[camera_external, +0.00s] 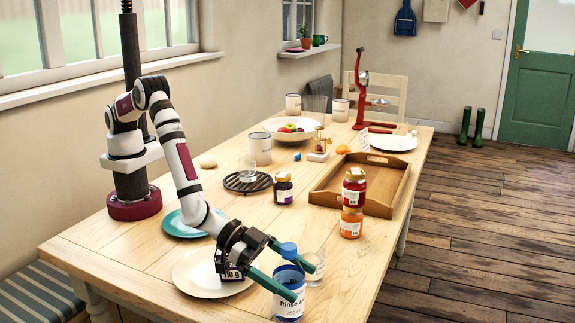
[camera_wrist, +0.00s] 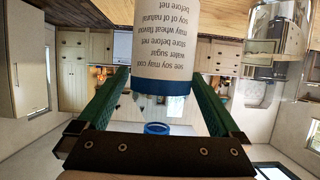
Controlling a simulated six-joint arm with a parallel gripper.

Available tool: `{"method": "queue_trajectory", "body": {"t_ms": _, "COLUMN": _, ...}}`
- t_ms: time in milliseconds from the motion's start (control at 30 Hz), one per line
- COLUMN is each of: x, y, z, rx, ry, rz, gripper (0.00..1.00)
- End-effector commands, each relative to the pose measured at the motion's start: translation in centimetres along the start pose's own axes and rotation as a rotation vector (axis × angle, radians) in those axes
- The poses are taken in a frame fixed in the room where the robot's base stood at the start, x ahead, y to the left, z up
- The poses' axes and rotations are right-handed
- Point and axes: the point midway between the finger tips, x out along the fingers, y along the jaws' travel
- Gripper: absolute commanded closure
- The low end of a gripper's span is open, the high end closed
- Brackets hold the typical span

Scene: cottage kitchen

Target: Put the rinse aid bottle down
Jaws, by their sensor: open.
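The rinse aid bottle (camera_external: 289,304) is upright at the table's near end, with a blue cap and a blue and white label. Its base is close to the bottom edge of the external view. My gripper (camera_external: 305,284) is open, its two green fingers reaching either side of the bottle below the cap. In the wrist view the bottle (camera_wrist: 165,45) appears upside down between the open fingers (camera_wrist: 160,82), its label text readable in part. A small gap to the fingers seems to show there.
A clear glass (camera_external: 313,266) stands right beside the bottle and far finger. A cream plate (camera_external: 200,282) with a small labelled item lies under my wrist. Jars (camera_external: 352,205) and a wooden tray (camera_external: 383,207) are farther back. Bare table lies right of the glass.

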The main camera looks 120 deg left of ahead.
Motion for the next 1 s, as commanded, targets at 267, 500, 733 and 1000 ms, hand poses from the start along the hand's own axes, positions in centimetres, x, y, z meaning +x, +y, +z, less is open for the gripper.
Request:
{"method": "queue_trajectory", "body": {"t_ms": 267, "x": -6.8, "y": 0.0, "z": 0.0, "rx": 0.0, "ry": -0.001, "rz": 0.002, "gripper": 0.0}}
{"method": "queue_trajectory", "body": {"t_ms": 500, "x": -9.8, "y": 0.0, "z": 0.0, "rx": -0.001, "ry": 0.0, "rz": 0.001, "gripper": 0.0}}
{"method": "queue_trajectory", "body": {"t_ms": 733, "x": -11.4, "y": -0.6, "z": -2.0, "rx": 0.017, "ry": -0.086, "rz": 0.069, "gripper": 0.0}}
{"method": "queue_trajectory", "body": {"t_ms": 1000, "x": -31.9, "y": -11.8, "z": -1.4, "rx": 0.282, "ry": -0.71, "rz": 0.28, "gripper": 0.0}}
